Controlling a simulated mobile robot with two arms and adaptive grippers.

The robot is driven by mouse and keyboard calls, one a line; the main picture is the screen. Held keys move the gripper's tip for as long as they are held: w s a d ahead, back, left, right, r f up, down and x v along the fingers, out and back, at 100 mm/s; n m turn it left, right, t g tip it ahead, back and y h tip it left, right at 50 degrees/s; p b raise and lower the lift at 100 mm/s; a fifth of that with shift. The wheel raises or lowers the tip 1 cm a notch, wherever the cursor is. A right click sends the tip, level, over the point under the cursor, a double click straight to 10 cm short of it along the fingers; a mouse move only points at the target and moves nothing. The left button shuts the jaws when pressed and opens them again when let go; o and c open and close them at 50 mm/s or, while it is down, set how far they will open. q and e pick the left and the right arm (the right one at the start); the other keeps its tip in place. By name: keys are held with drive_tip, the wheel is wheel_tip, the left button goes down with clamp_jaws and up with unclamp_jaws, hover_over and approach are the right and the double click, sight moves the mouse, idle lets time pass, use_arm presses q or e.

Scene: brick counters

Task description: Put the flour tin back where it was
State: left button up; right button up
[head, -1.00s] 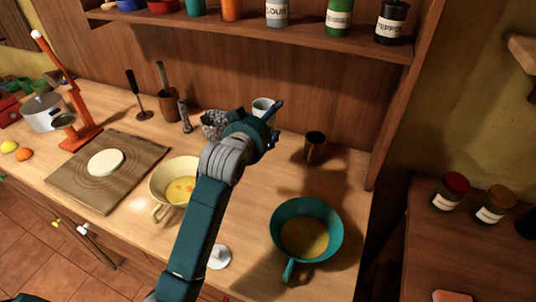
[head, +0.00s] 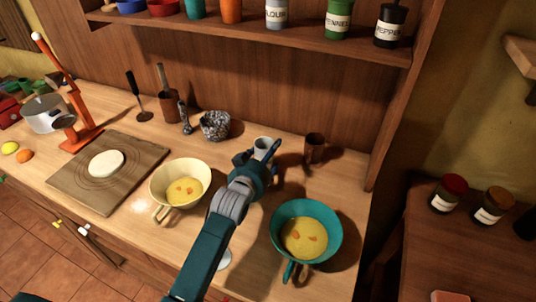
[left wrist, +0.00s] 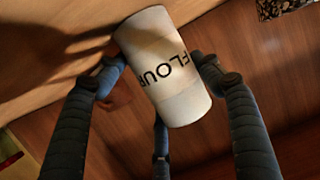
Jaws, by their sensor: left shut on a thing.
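My left gripper (head: 262,163) is shut on a white flour tin (left wrist: 165,68). In the left wrist view the tin lies tilted between the dark fingers, with its FLOUR label showing. In the head view only the tin's pale upper part (head: 262,143) shows behind my gripper, left of a brown cup. I cannot tell whether the tin touches the counter. Another, greyish container marked FLOUR (head: 277,13) stands on the shelf above. My right gripper is not in view.
The brown cup (head: 314,148) stands close right of my gripper. A teal pan (head: 333,222) is at the front right, a cream bowl (head: 159,193) to the left. A speckled bowl (head: 215,125) stands behind. The shelf (head: 345,45) overhangs the counter's back.

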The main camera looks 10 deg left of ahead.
use_arm(q)
drive_tip(key=shift+r, duration=0.1)
drive_tip(key=o, duration=1.4)
drive_tip(key=shift+f, duration=0.2)
drive_tip(key=shift+o, duration=0.2)
drive_tip(key=shift+r, duration=0.25)
drive_tip(key=shift+s, duration=0.45)
drive_tip(key=b+v, duration=0.1)
drive_tip(key=v, duration=1)
